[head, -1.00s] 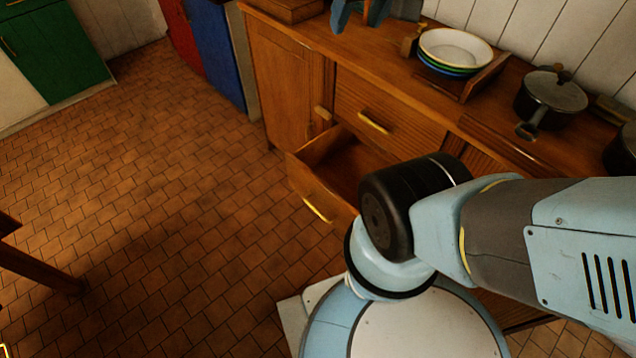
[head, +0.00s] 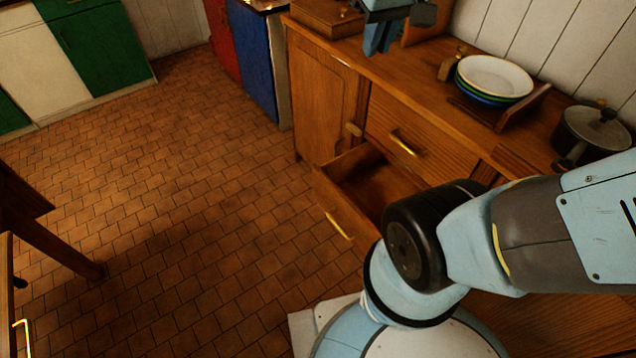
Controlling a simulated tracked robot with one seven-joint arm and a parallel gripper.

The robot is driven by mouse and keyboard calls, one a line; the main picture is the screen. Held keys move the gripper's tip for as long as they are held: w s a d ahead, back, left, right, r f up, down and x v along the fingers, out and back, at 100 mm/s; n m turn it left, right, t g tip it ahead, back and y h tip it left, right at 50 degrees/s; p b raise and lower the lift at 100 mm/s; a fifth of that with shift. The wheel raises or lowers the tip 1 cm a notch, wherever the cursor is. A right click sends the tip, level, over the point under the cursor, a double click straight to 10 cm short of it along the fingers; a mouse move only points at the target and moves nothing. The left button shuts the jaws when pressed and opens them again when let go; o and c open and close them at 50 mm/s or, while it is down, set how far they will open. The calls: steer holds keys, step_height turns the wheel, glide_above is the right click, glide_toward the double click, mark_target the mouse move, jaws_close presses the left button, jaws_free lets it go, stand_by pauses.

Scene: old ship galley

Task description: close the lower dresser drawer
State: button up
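The lower dresser drawer (head: 343,207) is pulled well out of the wooden dresser (head: 322,92). Its brass handle (head: 339,226) is on the front face, and its empty-looking inside shows in part. My arm hides its right end. The upper drawer (head: 422,135) above it is shut. My gripper (head: 378,42) shows only in part at the top edge, pale blue and dark grey, over the dresser top and well away from the drawer. Its finger gap is not clear.
Stacked bowls (head: 494,78) in a wooden rack and a lidded pot (head: 591,130) stand on the dresser top. A wooden table (head: 45,225) is at the left edge. The tiled floor (head: 200,200) between is clear.

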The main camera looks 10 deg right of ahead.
steer(key=w+a+f+n+g, duration=0.1)
steer(key=w+a+f, duration=0.1)
steer(key=w+f, duration=0.1)
steer(key=w+a+f+n+g+h, duration=0.1)
steer(key=w+a+f, duration=0.1)
steer(key=w+f, duration=0.1)
steer(key=w+a+f+n+g+h, duration=0.1)
steer(key=w+a+f+n+g, duration=0.1)
steer(key=w+f, duration=0.1)
steer(key=shift+w+a+f, duration=0.1)
steer(key=shift+a+f, duration=0.15)
steer(key=shift+f, duration=0.3)
jaws_close()
steer(key=w+a+f+n+g+h, duration=0.1)
steer(key=w+a+f+n+h, duration=0.1)
steer(key=a+f, duration=0.35)
steer(key=w+a+f+n+g+h, duration=0.1)
steer(key=w+a+f+n+h, duration=0.1)
steer(key=f, duration=0.7)
steer(key=n+t+h, duration=0.9)
steer(key=n+h, duration=0.2)
steer(key=n, duration=0.2)
glide_toward(324, 181)
steer(key=x, duration=0.6)
steer(key=shift+d, duration=0.4)
steer(key=shift+w, duration=0.15)
